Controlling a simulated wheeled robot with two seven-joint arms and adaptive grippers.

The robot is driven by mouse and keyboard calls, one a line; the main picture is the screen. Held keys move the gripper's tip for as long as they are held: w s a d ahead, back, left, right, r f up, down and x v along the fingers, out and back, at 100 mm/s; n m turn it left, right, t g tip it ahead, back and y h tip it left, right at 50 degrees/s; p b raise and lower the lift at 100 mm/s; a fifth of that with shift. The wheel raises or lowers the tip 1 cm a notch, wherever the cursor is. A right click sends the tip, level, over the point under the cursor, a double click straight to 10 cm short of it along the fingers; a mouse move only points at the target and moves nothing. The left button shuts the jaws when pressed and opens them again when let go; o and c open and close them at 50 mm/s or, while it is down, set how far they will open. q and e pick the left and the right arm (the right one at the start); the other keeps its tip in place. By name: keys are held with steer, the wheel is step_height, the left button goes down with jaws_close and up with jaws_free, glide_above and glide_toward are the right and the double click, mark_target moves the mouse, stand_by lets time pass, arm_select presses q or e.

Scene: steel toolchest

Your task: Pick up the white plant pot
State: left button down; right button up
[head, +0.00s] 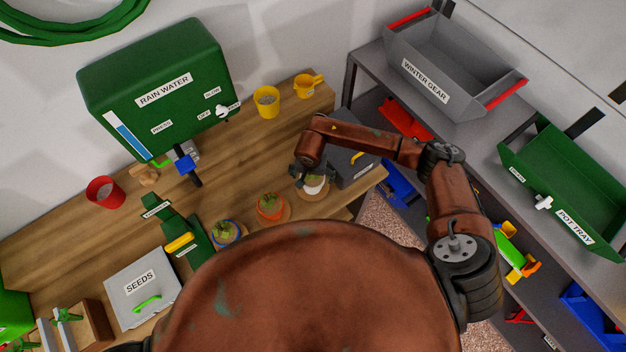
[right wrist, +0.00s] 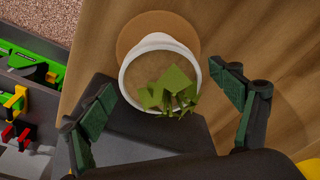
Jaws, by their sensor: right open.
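The white plant pot (head: 315,187) stands on a round wooden coaster near the right end of the wooden bench. In the right wrist view the pot (right wrist: 126,72) shows from above, with its white rim, brown soil and a green leafy plant. The coaster (right wrist: 128,40) shows beyond its rim. My right gripper (head: 314,176) is over the pot in the head view and partly hides it. In the right wrist view my right gripper (right wrist: 165,85) is open, with one finger to each side of the pot and gaps between. My left gripper is out of view.
An orange pot (head: 270,207) and a blue pot (head: 226,233) stand to the left on the bench. A dark grey box (head: 345,160) is close to the right of the white pot. Yellow cups (head: 266,103) stand farther back. Grey shelving (head: 480,135) is on the right.

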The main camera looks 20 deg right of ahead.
steer(key=shift+w+f, duration=0.15)
steer(key=shift+f, duration=0.85)
steer(key=shift+r, duration=0.1)
steer(key=c, duration=1.6)
